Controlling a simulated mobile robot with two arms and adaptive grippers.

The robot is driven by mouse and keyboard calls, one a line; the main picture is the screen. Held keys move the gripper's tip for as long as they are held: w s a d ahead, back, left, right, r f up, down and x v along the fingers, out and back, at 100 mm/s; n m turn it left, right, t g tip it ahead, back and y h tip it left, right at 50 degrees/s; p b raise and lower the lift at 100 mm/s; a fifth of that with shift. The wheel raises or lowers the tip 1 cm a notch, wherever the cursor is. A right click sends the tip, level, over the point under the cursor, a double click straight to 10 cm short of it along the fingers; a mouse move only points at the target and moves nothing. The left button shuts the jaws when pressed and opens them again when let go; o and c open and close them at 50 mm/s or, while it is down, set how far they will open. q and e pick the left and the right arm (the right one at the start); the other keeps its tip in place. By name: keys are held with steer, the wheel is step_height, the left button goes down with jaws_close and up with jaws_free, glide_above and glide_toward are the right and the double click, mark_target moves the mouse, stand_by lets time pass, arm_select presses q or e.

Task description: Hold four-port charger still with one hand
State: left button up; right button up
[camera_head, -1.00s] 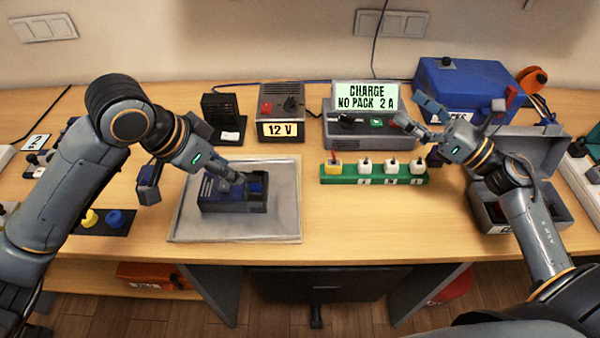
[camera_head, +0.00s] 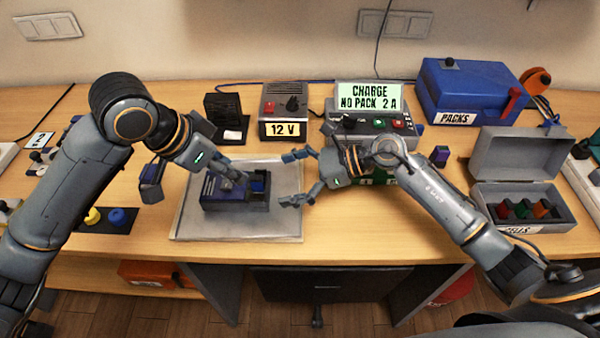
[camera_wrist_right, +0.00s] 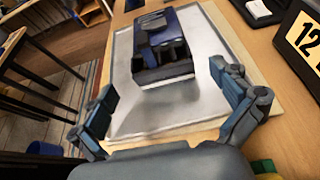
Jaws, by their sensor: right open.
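A dark blue and black box (camera_head: 222,203), which looks like the four-port charger, lies on a pale grey tray (camera_head: 240,228); its ports are too small to count. It also shows beyond my right fingers in the right wrist view (camera_wrist_right: 165,62). My left gripper (camera_head: 238,178) is down at the box's top and back side; whether its fingers are closed on it is unclear. My right gripper (camera_head: 291,179) is open and empty, at the tray's right edge, fingers pointing toward the box but apart from it.
A 12 V supply (camera_head: 283,112) and a charge unit with a lit display (camera_head: 367,97) stand behind. My right arm mostly hides the green strip (camera_head: 385,180). A blue packs box (camera_head: 470,92) and an open grey case (camera_head: 515,170) are at right. The table's front right is clear.

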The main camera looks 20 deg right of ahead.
mark_target(254, 177)
steer(key=x, duration=1)
steer(key=c, duration=1.3)
arm_select(q)
steer(key=shift+o, duration=0.2)
steer(key=d+m+y, duration=0.1)
steer(key=m, duration=0.1)
steer(key=w+d+r+m+g+y, duration=0.1)
steer(key=d+m, duration=0.1)
steer(key=w+d+m+g+y, duration=0.1)
steer(key=m, duration=0.1)
steer(key=shift+d+r+m+y, duration=0.25)
steer(key=shift+r+m+y, duration=0.05)
steer(key=shift+m, duration=0.1)
arm_select(e)
steer(key=shift+f, duration=0.15)
steer(key=shift+s, duration=0.1)
arm_select(q)
steer(key=f, duration=0.3)
steer(key=f+m+y, duration=0.1)
steer(key=f, duration=0.3)
steer(key=f+m, duration=0.1)
steer(key=f, duration=0.2)
steer(key=shift+w+f+g+y, duration=0.2)
steer(key=shift+w+g+y, duration=0.1)
steer(key=shift+w, duration=0.1)
